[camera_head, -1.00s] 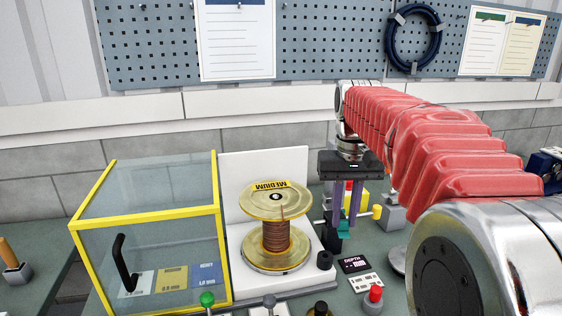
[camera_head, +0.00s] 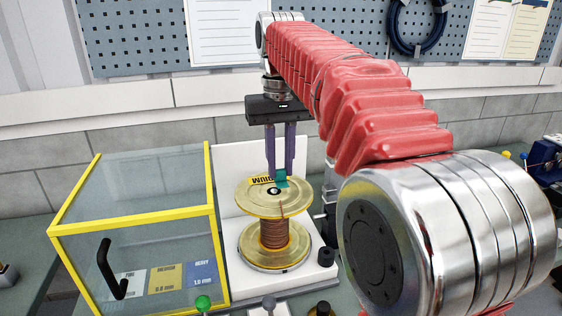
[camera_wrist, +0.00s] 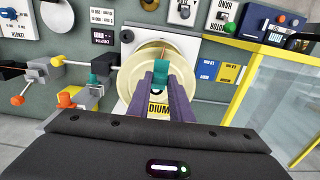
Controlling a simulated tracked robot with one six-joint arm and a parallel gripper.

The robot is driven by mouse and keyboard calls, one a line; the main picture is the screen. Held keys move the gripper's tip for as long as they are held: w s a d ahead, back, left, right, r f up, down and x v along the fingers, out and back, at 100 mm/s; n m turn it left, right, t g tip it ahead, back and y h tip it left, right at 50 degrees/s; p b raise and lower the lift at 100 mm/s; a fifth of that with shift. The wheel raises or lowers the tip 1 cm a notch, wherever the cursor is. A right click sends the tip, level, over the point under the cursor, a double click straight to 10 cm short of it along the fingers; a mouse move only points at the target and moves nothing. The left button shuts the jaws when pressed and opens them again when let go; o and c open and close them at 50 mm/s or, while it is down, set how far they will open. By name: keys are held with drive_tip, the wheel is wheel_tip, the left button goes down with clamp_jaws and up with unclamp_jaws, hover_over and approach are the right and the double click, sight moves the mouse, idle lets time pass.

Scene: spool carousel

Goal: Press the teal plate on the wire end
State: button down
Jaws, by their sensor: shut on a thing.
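The teal plate (camera_head: 281,179) is a small piece held between the tips of my gripper (camera_head: 281,172), whose two purple fingers point down. Teal also shows by the fingertips in the wrist view (camera_wrist: 203,70). The plate is over the far part of the top flange of the spool (camera_head: 262,202), near its yellow label. I cannot tell whether it touches the flange. Copper-coloured wire (camera_head: 274,235) is wound on the spool's core. A thin orange strand shows at the flange's near right edge. I cannot make out the wire end clearly.
A glass box with a yellow frame (camera_head: 130,222) and black handle stands left of the spool. A white upright panel (camera_head: 228,160) is behind the spool. Several knobs, including a green one (camera_head: 203,302), line the front. A grey post stands close to the right.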

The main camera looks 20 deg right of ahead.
sight(281, 181)
drive_tip(key=shift+f, duration=0.15)
drive_tip(key=shift+f, duration=2.95)
drive_tip(key=shift+s, duration=0.1)
drive_tip(key=shift+f, duration=0.2)
idle(0.3)
drive_tip(key=c, duration=1.5)
unclamp_jaws()
drive_tip(key=shift+o, duration=0.3)
drive_tip(key=o, duration=0.4)
